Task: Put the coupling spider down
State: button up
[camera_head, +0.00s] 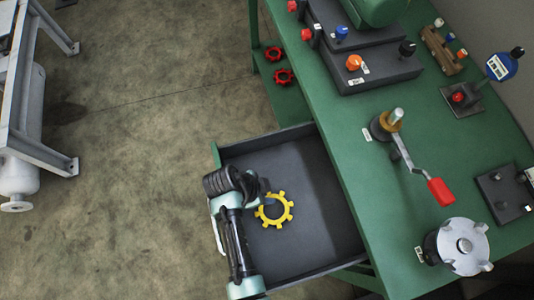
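A yellow toothed ring, the coupling spider (287,203), shows over the open grey drawer (323,222). My gripper (262,194) is at the ring's upper left edge, and its dark fingers overlap that edge. My arm hides part of the drawer's left side. I cannot tell whether the fingers hold the ring, or whether the ring lies on the drawer floor or is just above it.
The drawer juts left from a green workbench (345,180). On the bench are a crank with a red handle (440,192), a silver round fixture (463,245) and dark blocks with knobs (372,72). Two red toothed rings (283,76) lie on a lower green shelf. Open floor is at left.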

jog(key=shift+o, duration=1.3)
jog(key=shift+r, duration=0.15)
